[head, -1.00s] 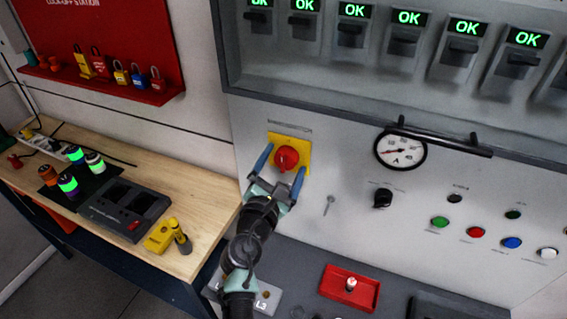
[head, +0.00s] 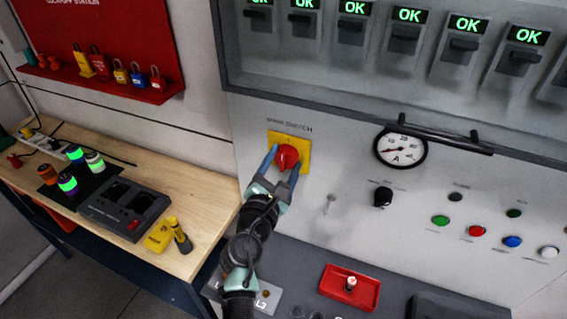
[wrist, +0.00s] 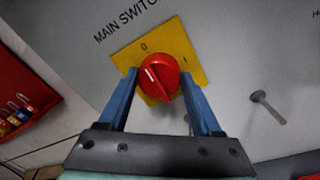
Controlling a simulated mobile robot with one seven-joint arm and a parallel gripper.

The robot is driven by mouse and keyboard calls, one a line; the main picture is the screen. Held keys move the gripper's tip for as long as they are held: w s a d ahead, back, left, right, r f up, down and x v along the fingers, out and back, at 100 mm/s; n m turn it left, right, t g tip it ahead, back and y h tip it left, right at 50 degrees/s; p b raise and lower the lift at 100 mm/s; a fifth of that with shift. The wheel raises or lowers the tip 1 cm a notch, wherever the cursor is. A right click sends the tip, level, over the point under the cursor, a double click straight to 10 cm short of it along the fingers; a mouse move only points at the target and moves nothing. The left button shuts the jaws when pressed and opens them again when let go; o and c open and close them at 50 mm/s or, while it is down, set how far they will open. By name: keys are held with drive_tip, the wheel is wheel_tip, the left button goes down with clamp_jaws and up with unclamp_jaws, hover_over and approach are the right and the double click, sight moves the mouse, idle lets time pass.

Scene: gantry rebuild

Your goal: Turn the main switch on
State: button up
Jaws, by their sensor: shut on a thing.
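The main switch is a red rotary knob (head: 287,157) on a square yellow plate (head: 304,146) on the grey panel, under the lettering. In the wrist view the red knob (wrist: 160,74) sits between my two blue fingers, and its white line points up-left, toward the "0" on the yellow plate (wrist: 186,48). My gripper (head: 284,163) is shut on the knob, one finger on each side. The fingers cover part of the plate's lower half.
A key-like metal piece (head: 329,203) sticks out right of the switch. A black knob (head: 382,197), a round gauge (head: 401,147) and a black bar handle (head: 440,137) are further right. A wooden bench (head: 95,215) with devices stands left. A red tray (head: 350,287) lies below.

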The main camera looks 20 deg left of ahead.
drive_tip(key=shift+f, duration=0.15)
drive_tip(key=m+b, duration=0.5)
drive_tip(key=b, duration=0.1)
drive_tip(key=shift+f, duration=0.2)
drive_tip(key=m+b, duration=0.5)
drive_tip(key=shift+a+t+h+b, duration=0.1)
drive_tip(key=shift+t+h+b, duration=0.2)
drive_tip(key=shift+t, duration=0.1)
drive_tip(key=m+b, duration=0.4)
drive_tip(key=b, duration=0.1)
drive_tip(key=shift+m, duration=0.4)
drive_tip(key=m+b, duration=0.2)
drive_tip(key=m+h+b, duration=0.1)
drive_tip(key=b, duration=0.1)
drive_tip(key=shift+r+m, duration=0.2)
drive_tip(key=shift+m, duration=0.2)
drive_tip(key=o, duration=1.4)
drive_tip(key=shift+r, duration=0.1)
